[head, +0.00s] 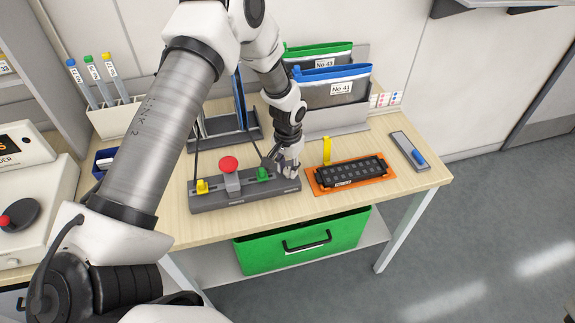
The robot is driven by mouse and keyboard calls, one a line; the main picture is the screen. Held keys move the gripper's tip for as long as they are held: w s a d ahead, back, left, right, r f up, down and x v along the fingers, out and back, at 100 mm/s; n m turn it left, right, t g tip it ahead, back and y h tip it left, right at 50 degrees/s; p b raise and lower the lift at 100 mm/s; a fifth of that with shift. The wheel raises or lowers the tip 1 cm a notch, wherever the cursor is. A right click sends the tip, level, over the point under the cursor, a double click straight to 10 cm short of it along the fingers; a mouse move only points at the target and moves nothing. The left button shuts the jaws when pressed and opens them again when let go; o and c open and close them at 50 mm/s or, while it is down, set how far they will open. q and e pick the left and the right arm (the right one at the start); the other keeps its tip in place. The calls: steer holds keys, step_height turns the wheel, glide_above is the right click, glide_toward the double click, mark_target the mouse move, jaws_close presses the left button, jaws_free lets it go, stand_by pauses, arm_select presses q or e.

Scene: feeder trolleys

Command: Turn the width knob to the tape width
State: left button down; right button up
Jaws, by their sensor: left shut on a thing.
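A long grey box (245,195) stands near the table's front edge, with a yellow part, a red mushroom-shaped top and a green part along it. My left gripper (287,173) points down at the box's right end and is shut there. The width knob appears to be between its fingers; the fingers hide it, and I cannot read its setting. Just right of the box, a black ribbed piece (350,172) with a small label lies on an orange plate (383,180). The label is too small to read. My right gripper is not in view.
A yellow upright post (327,151) stands behind the orange plate. A grey strip with a blue part (418,157) lies at the right. Labelled pouches (335,91) stand in a rack behind. A green bin (270,254) sits below the tabletop.

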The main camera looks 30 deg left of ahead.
mark_target(288, 170)
arm_select(q)
steer(key=shift+n, duration=0.4)
steer(key=c, duration=0.8)
jaws_free()
steer(key=shift+w+f, duration=0.1)
steer(key=shift+c, duration=0.2)
step_height(288, 170, up, 12)
